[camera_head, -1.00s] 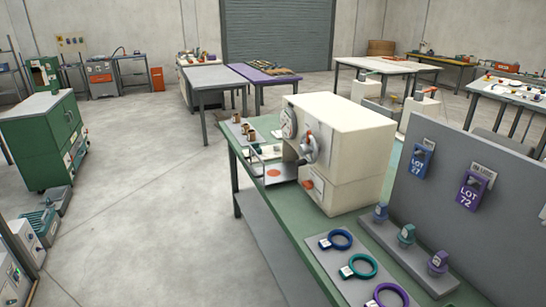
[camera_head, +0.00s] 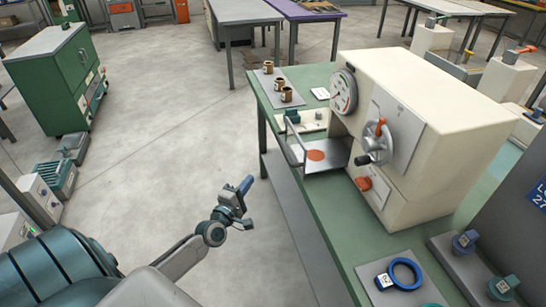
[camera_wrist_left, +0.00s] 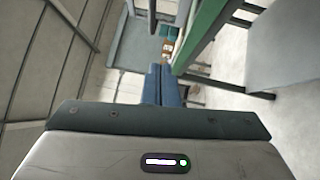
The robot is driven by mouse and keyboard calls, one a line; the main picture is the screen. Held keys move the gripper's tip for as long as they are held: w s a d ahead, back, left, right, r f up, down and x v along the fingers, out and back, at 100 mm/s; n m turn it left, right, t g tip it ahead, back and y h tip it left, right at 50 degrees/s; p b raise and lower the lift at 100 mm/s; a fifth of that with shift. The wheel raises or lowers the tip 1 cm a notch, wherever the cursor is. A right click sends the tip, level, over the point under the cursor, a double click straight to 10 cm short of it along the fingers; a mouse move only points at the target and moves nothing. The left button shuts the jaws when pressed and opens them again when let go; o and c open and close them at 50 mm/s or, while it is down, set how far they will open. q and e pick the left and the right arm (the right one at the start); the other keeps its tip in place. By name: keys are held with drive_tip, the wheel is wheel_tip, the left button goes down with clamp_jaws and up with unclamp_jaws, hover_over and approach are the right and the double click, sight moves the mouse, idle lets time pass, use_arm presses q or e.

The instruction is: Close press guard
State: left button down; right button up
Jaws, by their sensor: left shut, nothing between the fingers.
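The press is a cream machine (camera_head: 435,130) on a green bench (camera_head: 340,235), with a round dial (camera_head: 343,91) and a crank handle (camera_head: 376,142) on its front. The press guard (camera_head: 294,140) looks like a thin grey bar frame at the left of the metal plate (camera_head: 328,162), which bears an orange disc (camera_head: 316,155). I cannot tell how far open the guard stands. My left gripper (camera_head: 246,186) is shut and empty, left of the bench and apart from the guard. Its blue fingers (camera_wrist_left: 159,84) also show in the left wrist view. My right gripper is not in view.
Several brown spools (camera_head: 280,84) stand on a grey mat at the bench's far end. A blue ring (camera_head: 405,274) lies on a pad at the near right. A green cabinet (camera_head: 60,75) stands at the far left. The floor (camera_head: 185,130) between is clear.

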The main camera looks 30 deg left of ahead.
sight(319, 157)
use_arm(q)
drive_tip(key=w+d+r, duration=0.1)
drive_tip(key=w+r, duration=0.2)
drive_tip(key=w, duration=0.9)
drive_tip(key=shift+w+d+r, duration=0.15)
drive_tip(key=shift+w+d, duration=0.2)
drive_tip(key=shift+w, duration=0.05)
drive_tip(key=shift+t, duration=0.3)
drive_tip(key=w+d+b, duration=0.1)
drive_tip(key=w+d, duration=0.2)
drive_tip(key=w, duration=0.1)
drive_tip(key=w+d+b, duration=0.1)
drive_tip(key=w+d, duration=0.6)
drive_tip(key=w, duration=0.1)
drive_tip(key=shift+d+b, duration=0.15)
drive_tip(key=shift+b, duration=0.25)
drive_tip(key=shift+w+d, duration=0.2)
drive_tip(key=shift+w, duration=0.05)
drive_tip(key=shift+r, duration=0.15)
